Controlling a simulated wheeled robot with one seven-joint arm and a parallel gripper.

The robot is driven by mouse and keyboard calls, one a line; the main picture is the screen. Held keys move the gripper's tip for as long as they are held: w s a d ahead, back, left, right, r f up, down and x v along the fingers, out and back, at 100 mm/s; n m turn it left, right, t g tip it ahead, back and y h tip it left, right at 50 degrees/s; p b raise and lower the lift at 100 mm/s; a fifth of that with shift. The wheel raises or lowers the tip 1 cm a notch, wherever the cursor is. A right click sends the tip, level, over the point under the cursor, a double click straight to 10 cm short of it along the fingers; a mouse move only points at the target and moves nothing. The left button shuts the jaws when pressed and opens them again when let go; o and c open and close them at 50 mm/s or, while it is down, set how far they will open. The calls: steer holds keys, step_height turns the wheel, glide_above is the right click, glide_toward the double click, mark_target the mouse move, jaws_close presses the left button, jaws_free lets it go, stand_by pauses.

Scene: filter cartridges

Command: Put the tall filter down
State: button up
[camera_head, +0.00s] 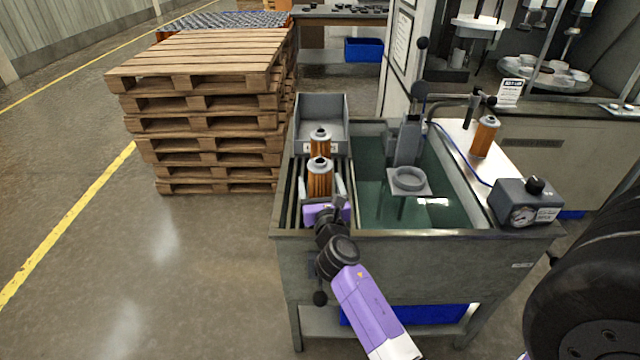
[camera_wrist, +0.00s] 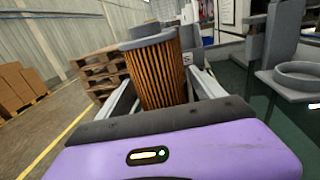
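The tall filter (camera_head: 319,181), orange-brown and pleated with grey end caps, stands upright over the dark rails at the left of the sink-like station. In the wrist view the filter (camera_wrist: 157,75) fills the middle, its lower end partly hidden by my gripper. My gripper (camera_head: 320,184) reaches in from the front, its pale fingers on either side of the filter. The fingers (camera_wrist: 165,88) run close along both sides. I cannot tell whether they press on it or stand slightly apart. Whether its lower end rests on something is hidden.
A similar filter (camera_head: 320,146) stands just behind, before a grey bin (camera_head: 321,110). A grey ring holder (camera_head: 408,181) stands in the green basin to the right. Another orange filter (camera_head: 485,138) and a gauge box (camera_head: 526,204) sit on the right ledge. Stacked pallets (camera_head: 208,120) stand left.

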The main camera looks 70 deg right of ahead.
steer(key=shift+r, duration=0.1)
steer(key=shift+r, duration=0.1)
steer(key=b+v, duration=0.1)
steer(key=v, duration=1.1)
stand_by(0.4)
